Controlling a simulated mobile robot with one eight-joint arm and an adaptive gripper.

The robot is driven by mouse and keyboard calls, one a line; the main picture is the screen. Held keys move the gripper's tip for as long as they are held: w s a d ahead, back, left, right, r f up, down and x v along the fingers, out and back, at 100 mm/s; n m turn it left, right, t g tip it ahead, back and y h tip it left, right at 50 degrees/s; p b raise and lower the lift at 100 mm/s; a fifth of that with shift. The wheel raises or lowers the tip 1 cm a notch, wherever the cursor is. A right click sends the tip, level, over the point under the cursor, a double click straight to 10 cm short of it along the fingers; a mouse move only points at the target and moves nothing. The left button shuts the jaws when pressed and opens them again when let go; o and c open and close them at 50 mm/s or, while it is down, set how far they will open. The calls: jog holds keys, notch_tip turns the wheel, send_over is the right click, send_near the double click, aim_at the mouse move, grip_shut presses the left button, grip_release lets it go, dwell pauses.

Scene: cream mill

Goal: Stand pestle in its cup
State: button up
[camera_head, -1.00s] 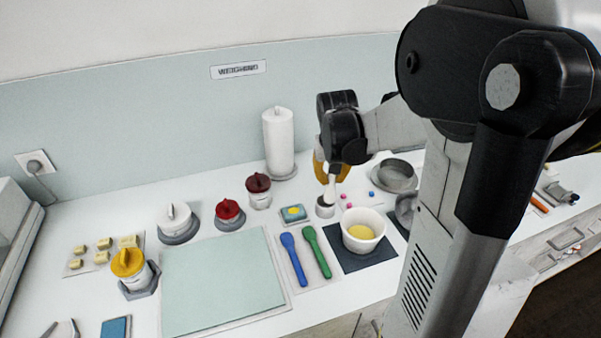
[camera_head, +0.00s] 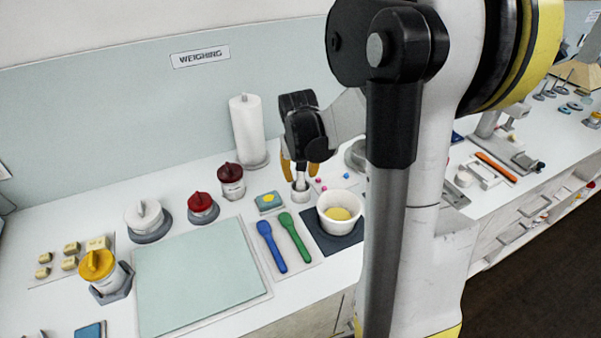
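The pestle (camera_head: 301,179) is a small pale grey-white rod. It stands close to upright, its lower end at a small light cup (camera_head: 301,195) on the white counter, left of the white bowl. It looks to be in the cup, but the view is too small to show how deep it sits. My gripper (camera_head: 300,177) points down over the pestle. Its yellow fingers stand on either side of it, with what looks like a gap, so it seems open around the pestle. The right finger is partly hidden.
The white bowl (camera_head: 324,221) with yellow contents stands on a dark mat just right of the cup. Blue (camera_head: 271,247) and green (camera_head: 294,238) spatulas lie in front. A paper roll (camera_head: 247,130) stands behind. Small pink and blue bits lie right of the cup.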

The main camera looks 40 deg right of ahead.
jog(key=shift+r, duration=0.1)
jog(key=p+v, duration=0.4)
jog(key=v, duration=0.8)
jog(key=s+a+r+n+t+y, duration=0.1)
jog(key=s+a, duration=0.4)
jog(key=a, duration=0.5)
jog(key=s+a+r+n+t+y, duration=0.1)
jog(key=s+a+r+n+t, duration=0.1)
jog(key=a, duration=0.9)
jog(key=s+n+t, duration=0.1)
jog(key=s+n, duration=0.1)
jog(key=s, duration=0.1)
jog(key=shift+s+a+t, duration=0.25)
jog(key=shift+s+t, duration=0.15)
notch_tip(320, 180, down, 3)
jog(key=b, duration=0.3)
